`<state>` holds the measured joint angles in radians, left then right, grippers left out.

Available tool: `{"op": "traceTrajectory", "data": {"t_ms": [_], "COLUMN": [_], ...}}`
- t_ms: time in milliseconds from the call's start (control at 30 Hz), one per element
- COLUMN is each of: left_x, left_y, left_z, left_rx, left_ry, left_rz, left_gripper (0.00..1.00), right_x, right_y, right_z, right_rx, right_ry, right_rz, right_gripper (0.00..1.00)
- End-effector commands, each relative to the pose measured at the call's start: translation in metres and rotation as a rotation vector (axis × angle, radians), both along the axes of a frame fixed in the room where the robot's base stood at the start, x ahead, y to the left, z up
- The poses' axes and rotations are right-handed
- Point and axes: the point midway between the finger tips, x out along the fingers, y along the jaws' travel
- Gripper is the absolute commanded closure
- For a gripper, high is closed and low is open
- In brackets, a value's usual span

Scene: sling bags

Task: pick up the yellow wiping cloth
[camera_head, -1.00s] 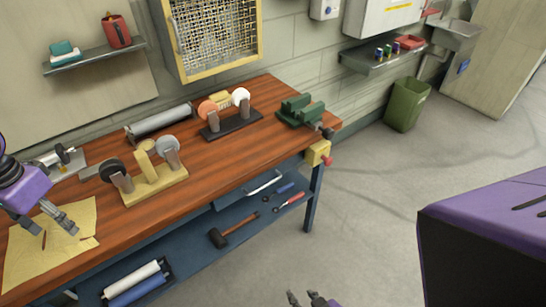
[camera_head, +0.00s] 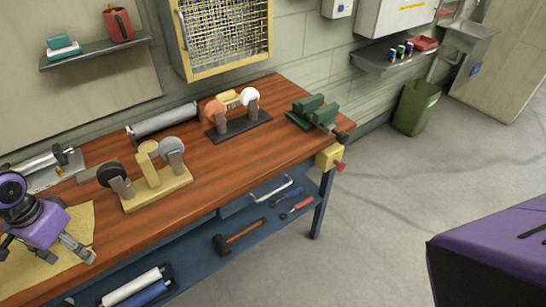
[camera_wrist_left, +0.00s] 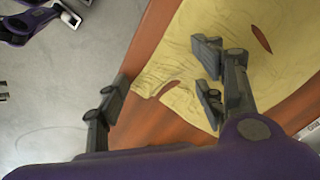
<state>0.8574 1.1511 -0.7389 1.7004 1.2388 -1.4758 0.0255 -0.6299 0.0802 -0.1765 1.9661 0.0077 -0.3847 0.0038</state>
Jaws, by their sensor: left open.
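The yellow wiping cloth (camera_head: 28,276) lies spread on the wooden workbench at the left; it also shows in the left wrist view (camera_wrist_left: 287,68), with openings or folds where brown wood shows. My left gripper (camera_head: 58,252) is over the cloth and hides part of it. In the left wrist view the gripper (camera_wrist_left: 160,88) is open and empty, one finger over the cloth, the other near the bench edge. I cannot tell its exact height above the cloth. My right gripper is out of the head view; small grey parts at the wrist view's left edge are unclear.
On the workbench (camera_head: 225,160) stand a yellow-based grinder (camera_head: 157,188), a dark-based grinder (camera_head: 238,127), a grey roller (camera_head: 163,121) and a green vise (camera_head: 312,110). A lower blue shelf (camera_head: 200,262) holds a hammer (camera_head: 240,237) and rolls.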

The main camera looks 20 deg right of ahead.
Motion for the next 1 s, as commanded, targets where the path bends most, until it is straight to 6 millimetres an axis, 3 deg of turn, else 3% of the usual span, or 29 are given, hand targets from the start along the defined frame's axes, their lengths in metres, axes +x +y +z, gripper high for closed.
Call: {"op": "traceTrajectory", "data": {"t_ms": [567,1000], "left_x": [-0.0003,-0.0013], "left_y": [0.0001,0.0003], "left_z": [-0.0062,-0.0078], "left_rx": [0.001,0.0], "left_ry": [0.001,0.004], "left_rz": [0.0,0.0], "left_gripper": [0.38,0.65], "right_x": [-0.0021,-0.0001], "right_y": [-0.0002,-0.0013], "right_z": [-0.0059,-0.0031], "right_rx": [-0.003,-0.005], "right_ry": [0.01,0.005], "right_rz": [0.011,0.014], "right_gripper": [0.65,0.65]}}
